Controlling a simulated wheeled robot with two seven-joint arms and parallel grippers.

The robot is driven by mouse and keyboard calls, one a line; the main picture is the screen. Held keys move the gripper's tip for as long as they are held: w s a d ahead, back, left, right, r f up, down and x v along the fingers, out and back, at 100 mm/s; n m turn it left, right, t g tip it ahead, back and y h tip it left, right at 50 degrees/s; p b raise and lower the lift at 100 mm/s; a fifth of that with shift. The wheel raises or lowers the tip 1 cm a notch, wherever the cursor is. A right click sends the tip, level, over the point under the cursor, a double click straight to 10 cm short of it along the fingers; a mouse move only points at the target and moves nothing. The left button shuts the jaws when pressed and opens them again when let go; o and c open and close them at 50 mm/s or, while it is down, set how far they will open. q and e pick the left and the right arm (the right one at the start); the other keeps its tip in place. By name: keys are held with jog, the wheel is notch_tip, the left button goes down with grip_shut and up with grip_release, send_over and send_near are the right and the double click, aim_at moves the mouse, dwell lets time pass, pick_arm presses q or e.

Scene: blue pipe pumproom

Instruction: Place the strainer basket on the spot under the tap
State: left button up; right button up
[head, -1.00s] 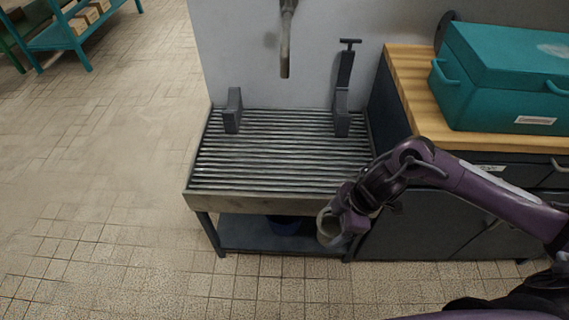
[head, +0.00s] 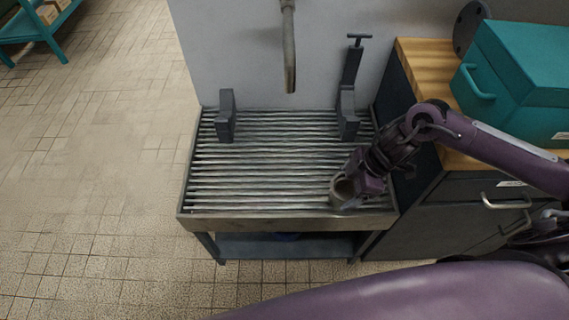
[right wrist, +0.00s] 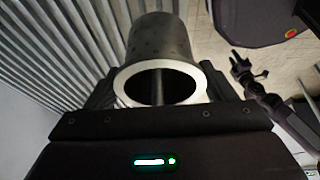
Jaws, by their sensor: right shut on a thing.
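The strainer basket (head: 344,190) is a small grey cylinder with a pale rim. My right gripper (head: 354,182) is shut on it at the front right part of the slatted sink grate (head: 250,180). In the right wrist view the basket (right wrist: 160,45) sits between the fingers, its open ring end facing the camera. I cannot tell whether it touches the slats. The tap (head: 290,50) hangs down from the wall over the back middle of the grate, to the left of and behind the basket.
Two dark upright brackets stand at the back of the grate, left (head: 226,115) and right (head: 347,113). A wooden-topped cabinet (head: 415,70) with a teal case (head: 525,75) stands at right. The grate's middle and left are clear.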

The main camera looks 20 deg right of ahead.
jog(key=w+a+f, duration=0.1)
jog(key=w+a, duration=0.2)
jog(key=w, duration=0.1)
jog(key=w+a+f, duration=0.1)
jog(key=w+a, duration=0.7)
jog(key=w, duration=0.1)
jog(key=shift+a+f, duration=0.2)
jog(key=shift+f, duration=0.65)
jog(key=o, duration=1)
pick_arm(q)
jog(key=shift+w+d+r, duration=0.1)
jog(key=shift+w+r, duration=0.05)
jog(key=shift+w, duration=0.2)
pick_arm(e)
jog(key=shift+o, duration=0.2)
